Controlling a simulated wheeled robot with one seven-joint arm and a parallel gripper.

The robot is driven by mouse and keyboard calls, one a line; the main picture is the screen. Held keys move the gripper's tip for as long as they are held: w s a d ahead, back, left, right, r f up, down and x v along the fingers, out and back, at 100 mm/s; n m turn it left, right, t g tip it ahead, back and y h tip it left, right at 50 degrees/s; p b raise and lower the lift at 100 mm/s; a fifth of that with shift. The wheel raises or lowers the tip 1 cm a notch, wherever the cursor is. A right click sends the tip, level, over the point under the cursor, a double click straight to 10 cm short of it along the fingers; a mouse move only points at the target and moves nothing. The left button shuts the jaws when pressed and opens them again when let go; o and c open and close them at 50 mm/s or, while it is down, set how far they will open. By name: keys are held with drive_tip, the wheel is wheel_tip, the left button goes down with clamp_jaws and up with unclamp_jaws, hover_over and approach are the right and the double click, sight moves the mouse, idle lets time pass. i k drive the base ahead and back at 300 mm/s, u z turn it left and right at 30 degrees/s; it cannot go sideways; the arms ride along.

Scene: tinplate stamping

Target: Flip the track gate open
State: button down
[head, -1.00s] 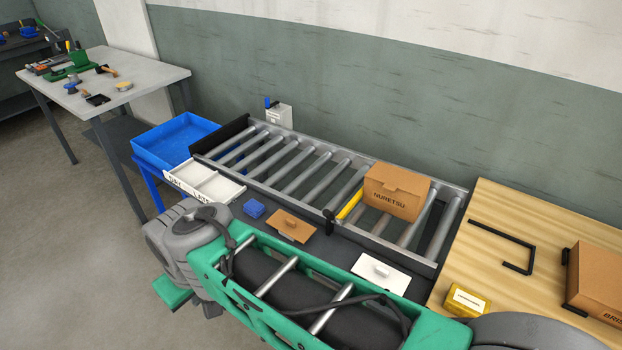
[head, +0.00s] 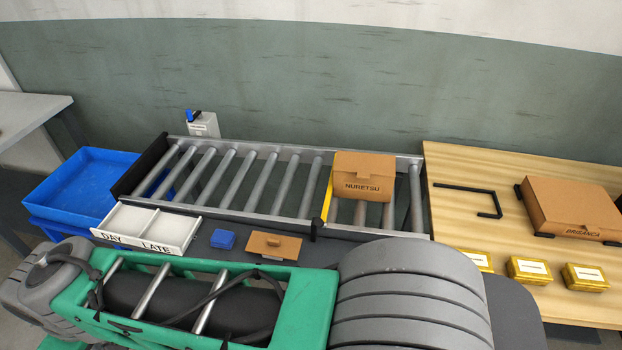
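The roller track (head: 290,152) runs along the wall behind my arm. A yellow bar (head: 328,198) lies across it, with a black post (head: 317,229) at its near end; this looks like the track gate, and it appears down across the rollers. A cardboard box marked NURETSU (head: 363,177) sits on the rollers just right of the bar and hides part of it. A black plate (head: 141,164) stands across the track's left end. My green and grey arm fills the foreground; my gripper is not in view.
A blue bin (head: 72,188) stands left of the track. A white DAY/LATE tray (head: 147,229), a blue block (head: 222,239) and a brown plate (head: 273,246) lie before it. The wooden table (head: 455,168) at right holds a BRIGANCA box (head: 575,205) and several yellow boxes (head: 528,269).

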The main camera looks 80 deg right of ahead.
sight(321, 223)
drive_tip(key=z, duration=0.6)
drive_tip(key=i, duration=0.95)
drive_tip(key=z, duration=0.8)
